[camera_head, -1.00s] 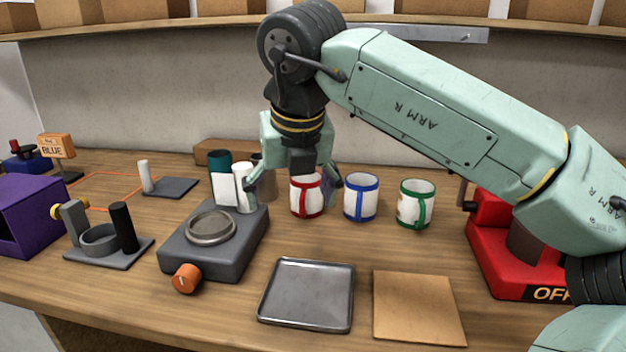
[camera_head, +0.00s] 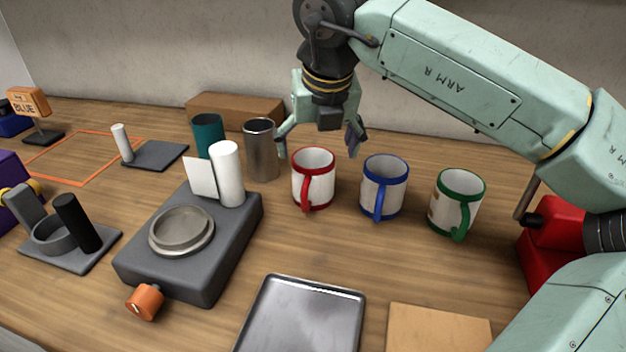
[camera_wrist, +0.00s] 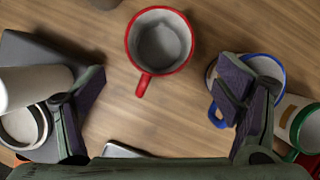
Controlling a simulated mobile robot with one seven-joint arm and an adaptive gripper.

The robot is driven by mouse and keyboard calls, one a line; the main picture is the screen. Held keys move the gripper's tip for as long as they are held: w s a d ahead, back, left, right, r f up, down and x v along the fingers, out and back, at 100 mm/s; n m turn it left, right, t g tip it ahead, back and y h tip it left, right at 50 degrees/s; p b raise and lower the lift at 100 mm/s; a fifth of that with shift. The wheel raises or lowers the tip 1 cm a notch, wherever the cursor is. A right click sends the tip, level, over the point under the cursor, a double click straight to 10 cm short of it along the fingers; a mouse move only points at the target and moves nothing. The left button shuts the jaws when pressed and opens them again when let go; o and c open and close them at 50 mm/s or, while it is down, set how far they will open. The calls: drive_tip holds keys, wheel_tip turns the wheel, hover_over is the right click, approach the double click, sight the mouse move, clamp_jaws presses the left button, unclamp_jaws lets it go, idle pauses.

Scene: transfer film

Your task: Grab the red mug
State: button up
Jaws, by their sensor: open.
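The red mug (camera_head: 313,178), white with red rim, base band and handle, stands upright on the table in the head view. Its handle points toward the front. In the wrist view the red mug (camera_wrist: 160,42) is seen from above at the upper middle, empty inside. My gripper (camera_head: 320,146) is open, above and behind the mug in the head view, with nothing between its fingers. In the wrist view my gripper (camera_wrist: 165,105) has its fingers spread wide, with the mug's handle near the gap between them and bare table below.
A blue mug (camera_head: 384,186) and a green mug (camera_head: 457,203) stand to the right. A metal cup (camera_head: 261,150), teal cup (camera_head: 207,135) and white cylinder (camera_head: 227,172) are to the left, by a grey burner (camera_head: 190,270). A tray (camera_head: 300,325) lies in front.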

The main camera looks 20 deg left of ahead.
sight(314, 163)
drive_tip(key=shift+p+x, duration=1.1)
drive_tip(key=shift+x, duration=1.95)
drive_tip(key=shift+w+a, duration=0.1)
drive_tip(key=shift+c, duration=0.6)
drive_tip(key=shift+r, duration=0.1)
drive_tip(key=c, duration=1.9)
